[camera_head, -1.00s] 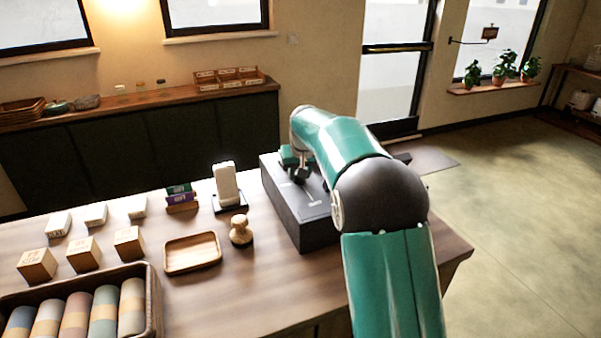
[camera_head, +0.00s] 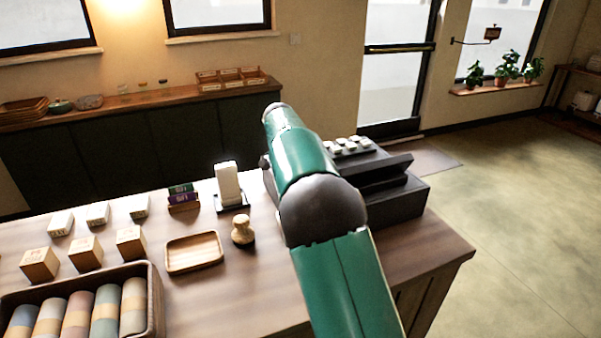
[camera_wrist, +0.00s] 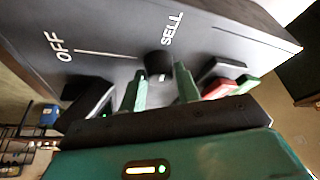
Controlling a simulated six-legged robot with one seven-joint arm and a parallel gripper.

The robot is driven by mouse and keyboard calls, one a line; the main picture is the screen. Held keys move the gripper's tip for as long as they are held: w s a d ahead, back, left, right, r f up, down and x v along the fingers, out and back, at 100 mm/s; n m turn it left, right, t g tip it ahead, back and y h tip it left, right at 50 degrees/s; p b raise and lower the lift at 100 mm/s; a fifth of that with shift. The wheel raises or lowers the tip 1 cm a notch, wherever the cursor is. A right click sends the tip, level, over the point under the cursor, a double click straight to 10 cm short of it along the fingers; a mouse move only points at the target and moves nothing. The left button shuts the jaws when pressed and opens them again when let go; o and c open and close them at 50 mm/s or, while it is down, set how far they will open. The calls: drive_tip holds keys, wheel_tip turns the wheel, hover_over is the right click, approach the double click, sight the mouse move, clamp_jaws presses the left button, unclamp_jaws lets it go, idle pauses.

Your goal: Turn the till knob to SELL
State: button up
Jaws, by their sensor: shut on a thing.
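The till (camera_head: 395,205) is a dark box with white keys on top, at the right part of the counter in the head view. In the wrist view its dark panel (camera_wrist: 110,25) bears the white words OFF at left and SELL at upper middle. The black round till knob (camera_wrist: 157,63) is just below the word SELL. My gripper (camera_wrist: 161,72) has its two green fingers on either side of the knob and is shut on it. I cannot tell where the knob points. In the head view my arm hides the knob and the gripper.
The wooden counter (camera_head: 240,295) holds a small tray (camera_head: 194,252), a wooden stamp (camera_head: 242,231), a white upright device (camera_head: 228,184) and a crate (camera_head: 153,310) of coloured rolls, left of my arm. Open floor (camera_head: 520,220) lies to the right.

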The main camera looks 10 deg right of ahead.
drive_tip(key=shift+m, duration=0.6)
drive_tip(key=shift+g, duration=0.3)
drive_tip(key=o, duration=1)
drive_tip(key=v, duration=1.4)
drive_tip(key=shift+a+f, duration=0.1)
